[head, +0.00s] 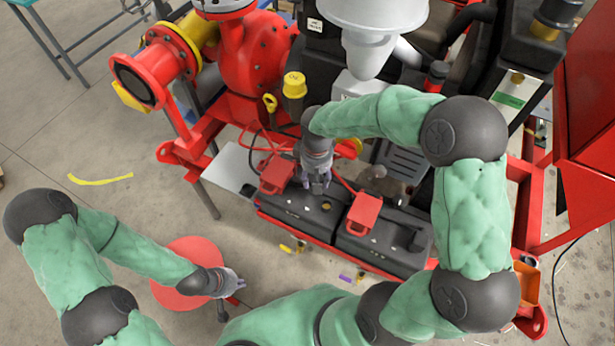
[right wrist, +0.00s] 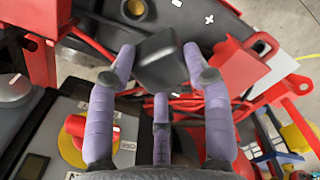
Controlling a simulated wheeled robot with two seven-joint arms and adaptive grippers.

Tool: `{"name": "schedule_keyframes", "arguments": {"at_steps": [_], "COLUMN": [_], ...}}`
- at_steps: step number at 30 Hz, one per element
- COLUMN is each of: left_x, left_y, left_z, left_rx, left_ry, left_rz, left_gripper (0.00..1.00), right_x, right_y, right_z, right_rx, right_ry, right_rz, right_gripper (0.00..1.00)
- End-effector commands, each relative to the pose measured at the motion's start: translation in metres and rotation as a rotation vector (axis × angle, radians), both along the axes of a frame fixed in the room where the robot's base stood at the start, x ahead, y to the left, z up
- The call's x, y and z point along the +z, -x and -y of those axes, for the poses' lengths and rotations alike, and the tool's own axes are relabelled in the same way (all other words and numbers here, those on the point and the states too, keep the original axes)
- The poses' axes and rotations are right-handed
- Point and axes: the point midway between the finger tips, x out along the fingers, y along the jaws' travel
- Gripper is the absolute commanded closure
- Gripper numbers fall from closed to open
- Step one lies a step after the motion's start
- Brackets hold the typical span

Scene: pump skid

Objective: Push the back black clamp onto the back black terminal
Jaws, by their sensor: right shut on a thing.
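My right gripper (head: 318,184) is over the far left battery in the head view. In the right wrist view my right gripper (right wrist: 159,58) has its purple fingers on both sides of a black clamp (right wrist: 164,62), shut on it. The clamp is above the dark battery top, and its underside is hidden. A round brass terminal (right wrist: 135,9) shows beyond the left fingertip, apart from the clamp. I cannot tell which battery post it is. My left gripper (head: 230,283) is empty, its fingers apart, over the red stool.
Two black batteries sit in a red tray, the left battery (head: 290,218) and the right battery (head: 372,250). Red clamps (head: 277,173) (head: 365,210) with red cables lie on them. A red stool (head: 185,262) stands at the left.

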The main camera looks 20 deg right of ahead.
Motion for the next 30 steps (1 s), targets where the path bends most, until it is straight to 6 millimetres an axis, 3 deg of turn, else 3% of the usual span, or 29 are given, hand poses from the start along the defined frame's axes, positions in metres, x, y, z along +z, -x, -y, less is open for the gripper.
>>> {"name": "schedule_keyframes", "arguments": {"at_steps": [7,17,30], "left_x": [-0.011,-0.016,-0.038], "left_y": [0.000,0.000,0.000], "left_z": [0.000,0.000,0.000], "left_rx": [0.000,0.000,0.000], "left_ry": [0.000,0.000,0.000], "left_rz": [0.000,0.000,0.000], "left_gripper": [1.00,1.00,1.00], "right_x": [0.007,0.008,-0.020], "right_y": [0.022,0.033,0.033], "right_z": [0.023,0.031,0.031], "right_rx": [0.121,0.187,0.186], "right_ry": [0.000,-0.002,-0.002], "right_rz": [0.001,-0.003,-0.003], "right_gripper": [0.94,0.94,0.94]}}
